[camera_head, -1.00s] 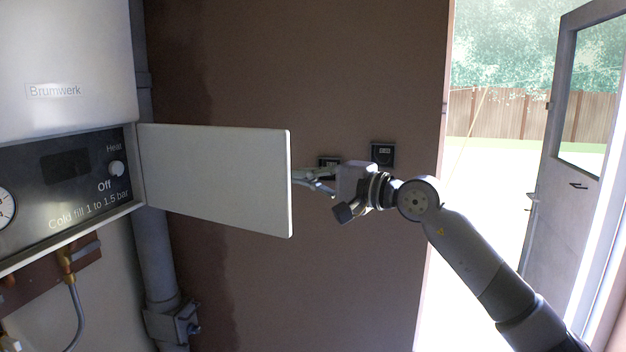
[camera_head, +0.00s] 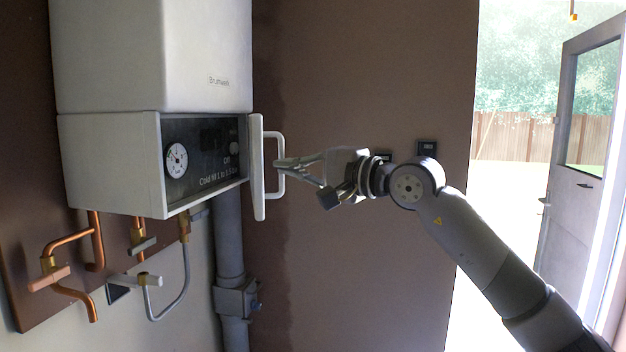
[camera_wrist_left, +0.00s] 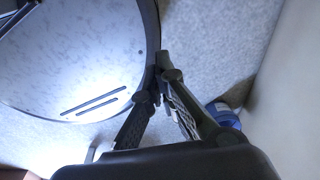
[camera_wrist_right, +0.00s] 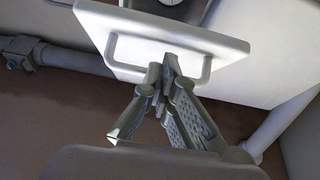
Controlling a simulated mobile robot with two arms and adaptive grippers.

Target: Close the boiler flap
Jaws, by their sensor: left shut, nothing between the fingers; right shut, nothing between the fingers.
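The boiler flap (camera_head: 258,170) is a white panel standing out from the right end of the boiler's control panel (camera_head: 200,150), open and seen nearly edge-on. Its bow handle (camera_head: 281,165) is on the side facing right. My right gripper (camera_head: 280,163) is shut and empty, its tips at the handle; contact cannot be told. In the right wrist view the flap (camera_wrist_right: 180,30) and handle (camera_wrist_right: 112,52) lie beyond the shut fingertips (camera_wrist_right: 166,76), which overlap the handle bar. My left gripper (camera_wrist_left: 160,80) is shut and empty in the left wrist view, and not in the head view.
The white boiler body (camera_head: 150,60) is on the left, with copper pipes (camera_head: 75,240) below. A grey pipe (camera_head: 230,240) runs down the brown wall (camera_head: 350,80). An open door (camera_head: 575,170) stands at right. A blue object (camera_wrist_left: 224,112) lies near the left gripper.

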